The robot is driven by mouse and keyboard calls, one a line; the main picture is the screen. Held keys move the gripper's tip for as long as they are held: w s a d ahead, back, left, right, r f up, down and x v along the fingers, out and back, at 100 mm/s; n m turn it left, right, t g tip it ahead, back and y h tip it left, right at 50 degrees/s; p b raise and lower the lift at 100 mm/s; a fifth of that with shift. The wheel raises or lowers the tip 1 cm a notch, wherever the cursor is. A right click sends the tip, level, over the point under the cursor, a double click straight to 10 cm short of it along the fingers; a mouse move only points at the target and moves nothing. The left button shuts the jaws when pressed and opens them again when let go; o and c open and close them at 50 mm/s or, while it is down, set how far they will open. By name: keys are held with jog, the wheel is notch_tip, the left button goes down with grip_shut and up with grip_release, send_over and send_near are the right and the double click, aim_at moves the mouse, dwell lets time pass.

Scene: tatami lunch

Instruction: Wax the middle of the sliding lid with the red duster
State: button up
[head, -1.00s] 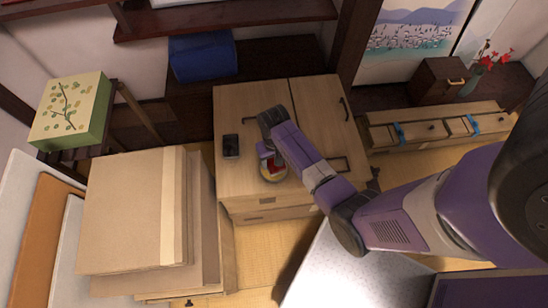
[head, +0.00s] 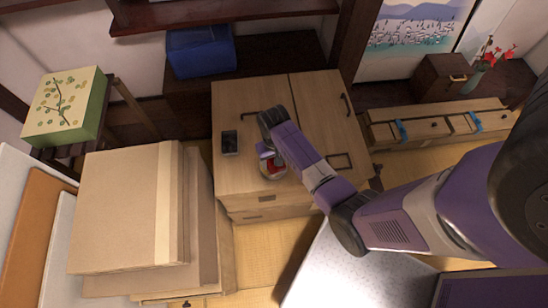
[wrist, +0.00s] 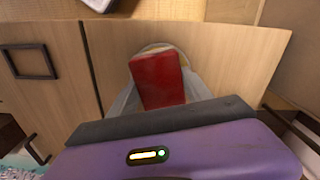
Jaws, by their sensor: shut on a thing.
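My gripper (wrist: 160,88) is shut on the red duster (wrist: 158,80), a red block between its two pale fingers in the wrist view. The duster is over a round, pale-rimmed dish (head: 265,172) near the front edge of the wooden chest. I cannot tell whether the duster touches what is in the dish. In the head view my gripper (head: 270,157) is over the dish and partly hides it. The chest top (head: 235,180) has a seam and dark handles; I cannot tell which panel is the sliding lid.
A small dark box (head: 230,142) stands on the chest, left of my gripper. Stacked cardboard-coloured boxes (head: 120,210) stand at the left. A blue bin (head: 200,52) is behind. The chest top behind the gripper is mostly bare.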

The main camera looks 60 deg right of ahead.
jog(key=shift+f, duration=0.6)
dwell(1.7)
notch_tip(320, 180, up, 7)
jog(key=p, duration=0.7)
jog(key=shift+r, duration=0.1)
dwell(0.9)
jog(key=shift+s, duration=0.15)
jog(key=shift+s+a+r, duration=0.15)
jog(key=shift+s+a, duration=0.05)
jog(key=w+a+r+n+b, duration=0.1)
jog(key=w+a+r+n, duration=0.2)
jog(key=a+r, duration=0.4)
jog(key=w+a+r+n+b, duration=0.2)
jog(key=w+a+r+n, duration=0.2)
jog(key=a, duration=0.7)
notch_tip(320, 180, up, 3)
jog(key=shift+w+r+b, duration=0.1)
jog(key=shift+w+b, duration=0.2)
jog(key=shift+w, duration=0.9)
